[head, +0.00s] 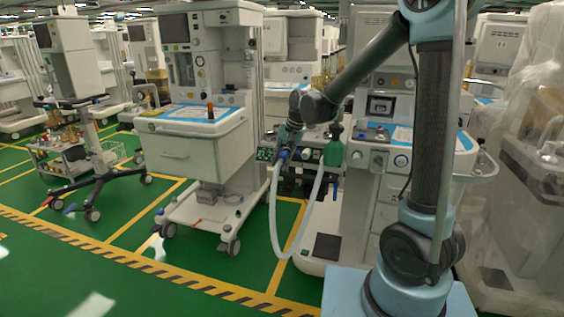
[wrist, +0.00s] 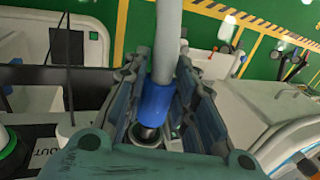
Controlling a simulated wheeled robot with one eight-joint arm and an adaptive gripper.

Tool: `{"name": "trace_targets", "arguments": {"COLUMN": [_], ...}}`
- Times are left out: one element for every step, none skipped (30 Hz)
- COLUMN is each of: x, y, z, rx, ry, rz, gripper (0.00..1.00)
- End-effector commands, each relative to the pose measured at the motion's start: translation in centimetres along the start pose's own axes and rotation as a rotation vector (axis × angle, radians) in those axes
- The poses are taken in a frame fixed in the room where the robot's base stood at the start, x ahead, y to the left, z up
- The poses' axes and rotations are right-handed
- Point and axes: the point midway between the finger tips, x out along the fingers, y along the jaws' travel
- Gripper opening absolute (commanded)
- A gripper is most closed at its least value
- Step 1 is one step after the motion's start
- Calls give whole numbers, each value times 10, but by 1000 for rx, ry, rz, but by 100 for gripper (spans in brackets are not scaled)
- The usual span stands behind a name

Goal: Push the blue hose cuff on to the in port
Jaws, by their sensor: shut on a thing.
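My gripper (head: 290,135) is in front of the middle cart in the head view. In the wrist view its two ribbed fingers (wrist: 170,105) are shut on the blue hose cuff (wrist: 155,102), with the pale grey hose (wrist: 167,35) leading away from it. The cuff also shows in the head view (head: 282,154). A dark round port end (wrist: 147,134) shows right at the cuff's lower end; I cannot tell whether the cuff is seated over it or only touching. No "in" label is readable. An "OUT" label (wrist: 44,157) lies at the lower left, beside a green-ringed port (wrist: 10,150).
The hose hangs in a long loop (head: 284,252) in the head view and rises beside a green canister (head: 334,146). A cart (head: 200,150) with a drawer stands to the left, and a plastic-wrapped cart (head: 525,160) to the right. Green floor (head: 100,270) is open at the front left.

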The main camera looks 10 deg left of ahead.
Motion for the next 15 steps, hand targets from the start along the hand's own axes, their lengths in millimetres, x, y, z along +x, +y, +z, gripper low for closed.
{"name": "trace_targets", "arguments": {"x": [0,0,0,0,0,0,0,0,0,0,0,0,0,0,0], "y": [0,0,0,0,0,0,0,0,0,0,0,0,0,0,0], "z": [0,0,0,0,0,0,0,-1,-1,-2,-2,-3,-4,-4,-5], "rx": [0,0,0,0,0,0,0,0,0,0,0,0,0,0,0], "ry": [0,0,0,0,0,0,0,0,0,0,0,0,0,0,0], "rz": [0,0,0,0,0,0,0,0,0,0,0,0,0,0,0], "gripper": [5,5,5,5,5,5,5,5,5,5,5,5,5,5,5]}}
